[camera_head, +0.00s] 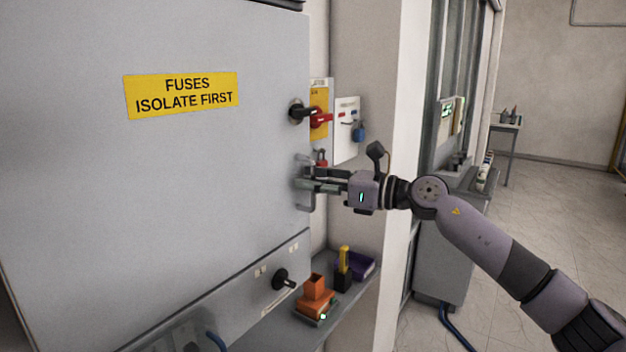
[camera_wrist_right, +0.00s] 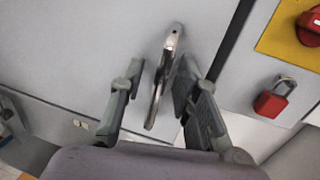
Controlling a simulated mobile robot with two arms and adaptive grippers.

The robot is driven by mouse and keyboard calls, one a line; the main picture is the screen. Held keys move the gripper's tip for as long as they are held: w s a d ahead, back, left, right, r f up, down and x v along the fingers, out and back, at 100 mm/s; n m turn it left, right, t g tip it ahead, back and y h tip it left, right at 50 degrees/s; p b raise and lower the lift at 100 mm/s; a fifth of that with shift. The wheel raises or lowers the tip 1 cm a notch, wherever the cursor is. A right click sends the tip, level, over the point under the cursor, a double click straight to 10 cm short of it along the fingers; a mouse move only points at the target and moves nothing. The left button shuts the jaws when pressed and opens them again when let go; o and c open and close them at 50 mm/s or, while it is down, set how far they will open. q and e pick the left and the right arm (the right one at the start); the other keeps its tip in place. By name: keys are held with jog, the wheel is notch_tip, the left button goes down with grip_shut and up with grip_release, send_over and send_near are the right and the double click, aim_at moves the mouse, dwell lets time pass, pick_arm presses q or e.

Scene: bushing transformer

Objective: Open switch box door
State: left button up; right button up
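The grey switch box door (camera_head: 180,165) carries a yellow label (camera_head: 182,94) reading "FUSES ISOLATE FIRST" and looks shut. Its metal bar handle (camera_head: 304,192) is near its right edge. My right gripper (camera_head: 305,180) is at the handle, reaching in from the right. In the right wrist view the handle (camera_wrist_right: 163,78) stands between the two fingers of the gripper (camera_wrist_right: 158,88). The fingers are apart, with a gap to the left of the handle; the right finger is close to it, and contact cannot be told. My left gripper is not in view.
A black rotary switch (camera_head: 300,112) sits above the handle. Red and blue padlocks hang on boards beside the box; the red padlock (camera_wrist_right: 271,101) is right of the gripper. A shelf (camera_head: 352,300) below holds small items. Open floor (camera_head: 530,230) lies to the right.

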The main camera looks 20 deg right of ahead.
jog(key=shift+c, duration=0.4)
grip_shut()
dwell(0.4)
